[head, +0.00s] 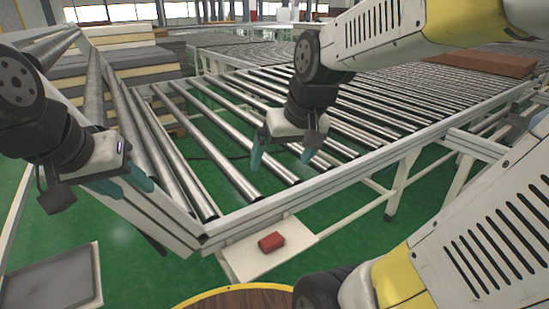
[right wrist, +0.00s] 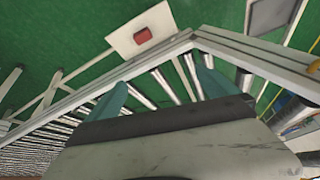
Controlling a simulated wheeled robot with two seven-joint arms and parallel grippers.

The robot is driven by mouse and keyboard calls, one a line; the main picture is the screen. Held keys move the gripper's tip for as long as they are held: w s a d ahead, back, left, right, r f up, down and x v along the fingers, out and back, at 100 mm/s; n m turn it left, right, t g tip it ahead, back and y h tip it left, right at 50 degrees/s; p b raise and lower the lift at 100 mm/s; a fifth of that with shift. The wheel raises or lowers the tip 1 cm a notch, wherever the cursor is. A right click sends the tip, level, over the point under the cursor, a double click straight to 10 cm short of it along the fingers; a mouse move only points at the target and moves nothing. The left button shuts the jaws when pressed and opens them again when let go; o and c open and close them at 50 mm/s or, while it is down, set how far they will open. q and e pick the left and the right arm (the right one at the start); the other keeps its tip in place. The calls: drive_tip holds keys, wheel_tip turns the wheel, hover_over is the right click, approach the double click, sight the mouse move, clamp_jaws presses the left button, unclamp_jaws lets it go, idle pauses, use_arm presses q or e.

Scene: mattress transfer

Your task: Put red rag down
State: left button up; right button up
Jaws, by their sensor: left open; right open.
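The red rag (head: 271,242) lies as a small folded block on a white shelf plate (head: 247,262) at the near corner of the roller conveyor. It also shows in the right wrist view, where the red rag (right wrist: 143,35) rests on the white plate (right wrist: 125,42). My right gripper (head: 281,157) is open and empty above the conveyor rollers, behind and above the rag, apart from it. Its teal fingers are spread wide in the right wrist view (right wrist: 160,90). My left gripper (head: 132,185) is open and empty over the conveyor's left side rail, left of the rag.
The roller conveyor (head: 190,125) with white rails fills the middle. Stacked mattresses (head: 130,60) stand at the back left. A brown mattress-like slab (head: 490,62) lies at the far right. A grey panel (head: 50,282) is at the lower left. Green floor (head: 345,225) is open between the conveyor legs.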

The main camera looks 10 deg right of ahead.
drive_tip(key=s+r+t, duration=0.1)
drive_tip(key=s+r, duration=0.1)
drive_tip(key=s, duration=0.4)
drive_tip(key=shift+s+a+r+y, duration=0.2)
drive_tip(key=shift+a+y, duration=0.1)
drive_tip(key=shift+a, duration=0.15)
drive_tip(key=shift+o, duration=0.2)
idle(0.6)
